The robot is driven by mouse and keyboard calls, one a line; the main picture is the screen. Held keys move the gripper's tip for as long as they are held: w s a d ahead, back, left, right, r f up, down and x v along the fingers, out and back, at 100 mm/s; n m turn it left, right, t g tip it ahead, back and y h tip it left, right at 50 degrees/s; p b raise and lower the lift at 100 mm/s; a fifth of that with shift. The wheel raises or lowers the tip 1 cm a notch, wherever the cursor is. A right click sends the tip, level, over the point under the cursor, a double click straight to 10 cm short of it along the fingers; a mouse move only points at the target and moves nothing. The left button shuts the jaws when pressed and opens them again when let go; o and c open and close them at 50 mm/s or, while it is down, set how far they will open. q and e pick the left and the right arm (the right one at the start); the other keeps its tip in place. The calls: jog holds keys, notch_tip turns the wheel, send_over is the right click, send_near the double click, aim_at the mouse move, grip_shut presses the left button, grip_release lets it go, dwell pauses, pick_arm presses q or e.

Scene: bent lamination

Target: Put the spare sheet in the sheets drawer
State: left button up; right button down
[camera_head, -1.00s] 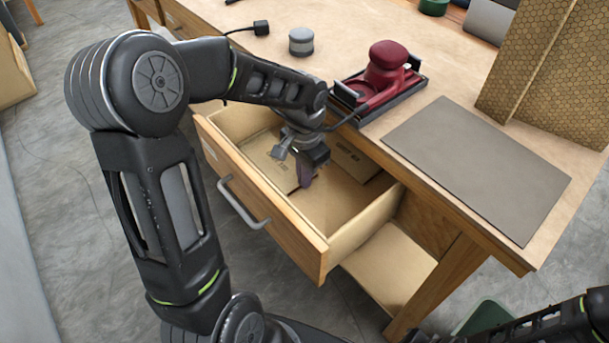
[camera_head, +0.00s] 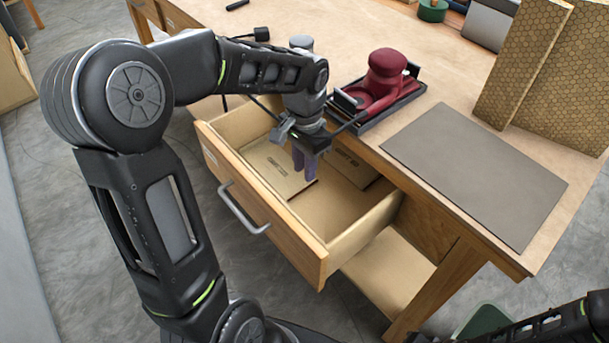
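The drawer (camera_head: 277,238) is pulled out from the workbench. Two flat brown packs with dark print lie in it, one on the left (camera_head: 277,172) and one at the back right (camera_head: 352,172). My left gripper (camera_head: 304,172) points down over the open drawer, between the packs in the picture. Its two purplish fingers look close together with no sheet visible between them; whether they are fully shut is unclear. My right arm shows only at the bottom right corner, its gripper out of view. I cannot tell which thing is the spare sheet.
A flat grey sheet or mat (camera_head: 474,172) lies on the bench top (camera_head: 440,105). A red sander (camera_head: 383,80) in a dark tray stands behind the drawer. A grey cylinder (camera_head: 301,43) and honeycomb panels (camera_head: 525,62) are also on the bench. A green bin (camera_head: 484,318) is below.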

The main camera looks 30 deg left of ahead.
pick_arm(q)
notch_tip(320, 180, up, 6)
jog(key=shift+r+p, duration=0.2)
jog(key=shift+p, duration=0.1)
jog(key=shift+c, duration=0.2)
dwell(1.3)
